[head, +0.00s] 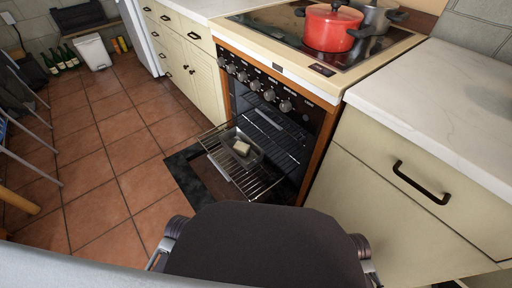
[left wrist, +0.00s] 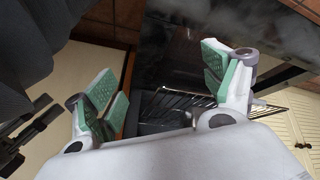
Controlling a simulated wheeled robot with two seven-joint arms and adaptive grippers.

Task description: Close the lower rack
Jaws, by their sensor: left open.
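The oven (head: 275,112) stands open with its dark door (head: 185,172) folded down. The lower rack (head: 262,184), a wire grid, sticks out of the oven over the door. A dark tray (head: 228,134) with a pale block (head: 241,147) lies on it. My left gripper (left wrist: 165,90) shows in the left wrist view, open and empty, with green pads spread. The rack's wires (left wrist: 185,101) appear beyond and between its fingers; I cannot tell whether they touch. The left gripper is hidden in the head view. My right gripper is in neither view.
A red pot (head: 331,28) and a grey pot (head: 377,15) stand on the cooktop. Cream cabinets flank the oven. The tiled floor (head: 105,150) left of the door is clear; chair legs (head: 30,135) stand at the far left. Bottles (head: 62,60) stand by the back wall.

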